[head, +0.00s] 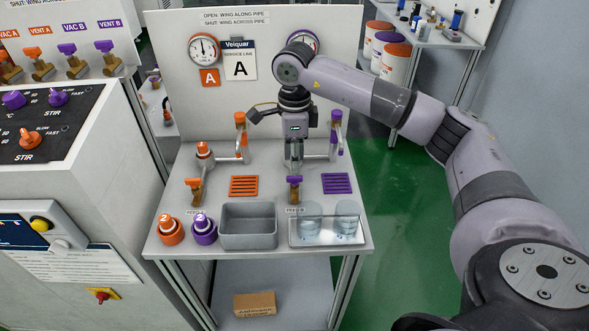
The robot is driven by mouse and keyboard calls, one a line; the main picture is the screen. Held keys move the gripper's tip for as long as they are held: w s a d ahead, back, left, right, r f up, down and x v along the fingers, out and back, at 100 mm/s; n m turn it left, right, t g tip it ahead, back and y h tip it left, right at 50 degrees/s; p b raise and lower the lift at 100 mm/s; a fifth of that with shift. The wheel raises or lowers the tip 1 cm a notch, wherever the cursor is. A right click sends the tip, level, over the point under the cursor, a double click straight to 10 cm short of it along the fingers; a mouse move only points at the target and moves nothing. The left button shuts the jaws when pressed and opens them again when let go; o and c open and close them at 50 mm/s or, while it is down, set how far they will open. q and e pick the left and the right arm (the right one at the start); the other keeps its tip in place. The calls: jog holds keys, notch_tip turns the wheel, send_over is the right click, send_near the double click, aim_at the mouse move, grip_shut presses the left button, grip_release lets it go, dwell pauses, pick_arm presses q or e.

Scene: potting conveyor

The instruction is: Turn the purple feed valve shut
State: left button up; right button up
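The purple feed valve (294,180) is a small purple wing on a brass body, above the FEED B label near the front of the bench. Its wing looks roughly left to right in the picture; I cannot tell its exact angle to the pipe. My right gripper (294,166) points down just behind and above this wing, with a small gap showing between them. Its fingers look close together, but their opening is unclear. It hides part of the pipework behind. A sign (236,17) reads open: wing along pipe, shut: wing across pipe. My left gripper is out of view.
An orange feed valve (194,184) stands to the left. Another purple-handled valve (336,116) stands right of the gripper. A grey bin (248,228) and a clear tray with jars (326,235) are at the front, beside orange (170,232) and purple (204,232) capped containers.

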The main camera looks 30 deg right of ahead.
aim_at(295, 177)
notch_tip(295, 177, up, 7)
jog(key=shift+f, duration=0.15)
dwell(0.6)
